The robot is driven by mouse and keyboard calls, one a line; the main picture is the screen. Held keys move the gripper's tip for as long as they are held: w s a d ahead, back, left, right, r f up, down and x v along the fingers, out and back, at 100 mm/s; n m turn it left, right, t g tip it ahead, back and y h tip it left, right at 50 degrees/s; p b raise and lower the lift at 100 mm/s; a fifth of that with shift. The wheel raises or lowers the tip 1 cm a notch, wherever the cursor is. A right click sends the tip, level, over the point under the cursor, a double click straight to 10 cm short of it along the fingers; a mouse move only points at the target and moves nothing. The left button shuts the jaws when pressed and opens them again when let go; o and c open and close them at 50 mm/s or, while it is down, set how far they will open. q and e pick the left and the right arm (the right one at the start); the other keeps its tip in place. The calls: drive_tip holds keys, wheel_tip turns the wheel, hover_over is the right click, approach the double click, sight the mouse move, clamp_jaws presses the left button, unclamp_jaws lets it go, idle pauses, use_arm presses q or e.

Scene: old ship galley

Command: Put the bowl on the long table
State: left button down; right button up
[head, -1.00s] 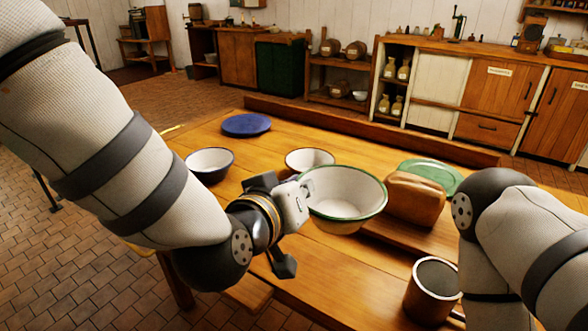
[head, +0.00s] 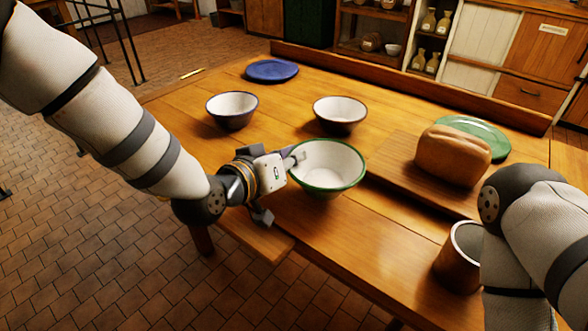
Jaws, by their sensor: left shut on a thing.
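A white bowl with a green rim (head: 330,168) is at the front part of the long wooden table (head: 225,155). My left gripper (head: 294,158) is shut on the bowl's left rim; the fingers are partly hidden. The bowl is upright and close above or on the tabletop; I cannot tell if it touches. A white bowl with a blue rim (head: 232,110) and a white bowl with a dark brownish rim (head: 340,114) stand behind it. My right arm shows at the lower right, but its gripper is out of view.
A bread loaf (head: 452,154) lies on a wooden board (head: 392,160) to the right, before a green plate (head: 486,133). A brown mug (head: 459,258) stands at the front right. A blue plate (head: 271,71) lies at the back left.

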use_arm(q)
wheel_tip(320, 180, down, 3)
drive_tip(key=shift+d, duration=0.1)
drive_tip(key=shift+s+r, duration=0.1)
drive_tip(key=shift+r, duration=0.05)
drive_tip(key=c, duration=2.1)
unclamp_jaws()
drive_tip(key=shift+f, duration=0.25)
drive_tip(key=o, duration=0.3)
drive_tip(key=shift+o, duration=0.2)
